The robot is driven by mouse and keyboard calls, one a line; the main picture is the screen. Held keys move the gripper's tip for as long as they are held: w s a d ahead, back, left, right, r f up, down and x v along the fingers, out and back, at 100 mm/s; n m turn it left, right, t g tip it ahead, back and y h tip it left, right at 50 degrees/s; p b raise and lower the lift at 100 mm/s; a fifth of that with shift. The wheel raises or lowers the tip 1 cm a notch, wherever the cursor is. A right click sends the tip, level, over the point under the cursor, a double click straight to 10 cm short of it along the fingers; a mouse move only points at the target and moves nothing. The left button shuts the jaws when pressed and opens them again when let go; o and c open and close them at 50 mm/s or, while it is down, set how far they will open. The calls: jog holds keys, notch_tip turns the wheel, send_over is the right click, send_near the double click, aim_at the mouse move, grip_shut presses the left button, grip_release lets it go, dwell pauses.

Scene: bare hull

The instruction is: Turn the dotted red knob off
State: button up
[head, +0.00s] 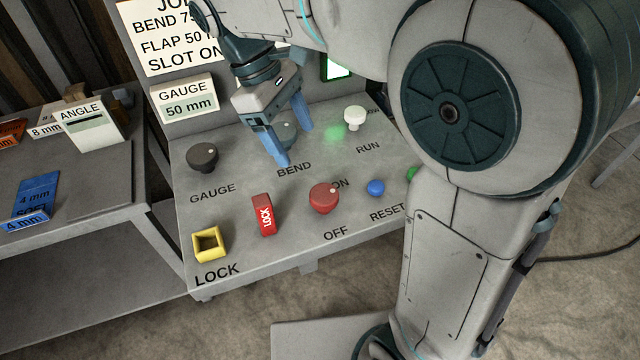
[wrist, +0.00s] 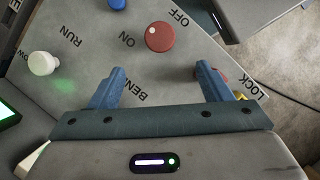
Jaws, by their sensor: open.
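The red knob (head: 323,198) stands on the sloping grey panel between the words ON and OFF. Its small white dot is on the side toward ON. It also shows in the wrist view (wrist: 160,36), top middle, ahead of the fingers. My gripper (head: 292,146) is open, with blue fingers apart and nothing held. It is above the BEND area, behind and to the left of the red knob in the head view, and apart from it. In the wrist view my gripper (wrist: 160,72) points toward the knob.
A red LOCK tag (head: 263,215) and yellow square socket (head: 210,244) are left of the knob. A blue button (head: 376,187) is right.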

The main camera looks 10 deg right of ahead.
aim_at(323, 193)
jog(key=x, duration=1.3)
jog(key=shift+f+p, duration=0.2)
jog(key=shift+p, duration=0.1)
jog(key=shift+c, duration=0.3)
jog(key=c, duration=0.9)
